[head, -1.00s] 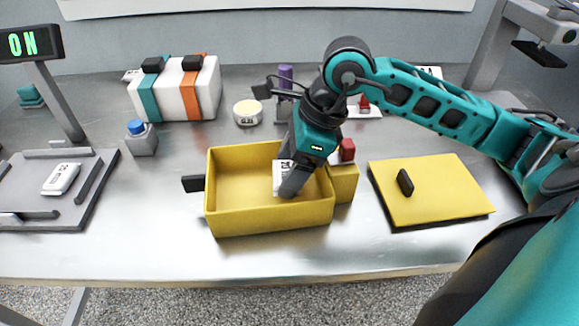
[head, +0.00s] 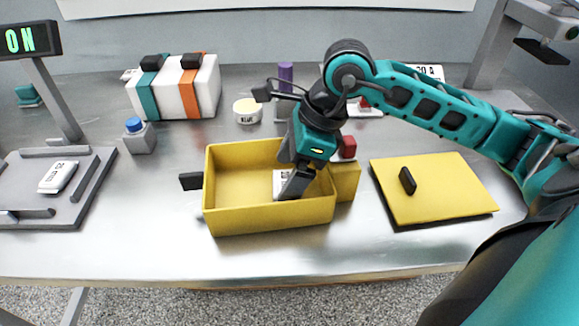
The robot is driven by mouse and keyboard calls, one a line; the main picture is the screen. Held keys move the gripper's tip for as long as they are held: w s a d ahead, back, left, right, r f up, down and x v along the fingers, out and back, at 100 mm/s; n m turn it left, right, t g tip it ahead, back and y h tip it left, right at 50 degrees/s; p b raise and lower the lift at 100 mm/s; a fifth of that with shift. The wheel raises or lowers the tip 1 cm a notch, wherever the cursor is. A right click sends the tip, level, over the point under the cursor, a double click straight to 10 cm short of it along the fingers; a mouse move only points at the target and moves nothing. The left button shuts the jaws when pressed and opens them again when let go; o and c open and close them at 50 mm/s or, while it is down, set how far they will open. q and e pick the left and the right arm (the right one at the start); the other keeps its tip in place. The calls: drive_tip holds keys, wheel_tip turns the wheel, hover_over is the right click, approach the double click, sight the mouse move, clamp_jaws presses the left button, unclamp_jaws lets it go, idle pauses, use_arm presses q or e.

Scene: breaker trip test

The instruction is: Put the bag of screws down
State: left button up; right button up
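My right gripper (head: 297,182) reaches down into an open yellow box (head: 268,222), towards its right side. Its dark fingers overlap a small white item with dark print (head: 281,183) inside the box. The fingers hide part of that item, and I cannot tell whether they grip it or are apart. I cannot make out a bag of screws for sure; the white item is too small and covered to identify. My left gripper is not in view.
A yellow lid (head: 435,188) with a dark handle lies right of the box. A blue-topped button block (head: 139,137), a striped white case (head: 176,88) and a round labelled tub (head: 247,111) stand behind. A grey fixture (head: 92,190) holds a white block (head: 58,177) at left.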

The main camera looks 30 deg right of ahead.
drive_tip(key=shift+o, duration=0.7)
drive_tip(key=shift+r, duration=0.25)
drive_tip(key=shift+d+r+p, duration=0.15)
drive_tip(key=shift+r+p, duration=0.7)
drive_tip(key=shift+p, duration=0.1)
drive_tip(key=p+v, duration=0.1)
drive_tip(key=v, duration=1)
drive_tip(key=shift+s, duration=0.2)
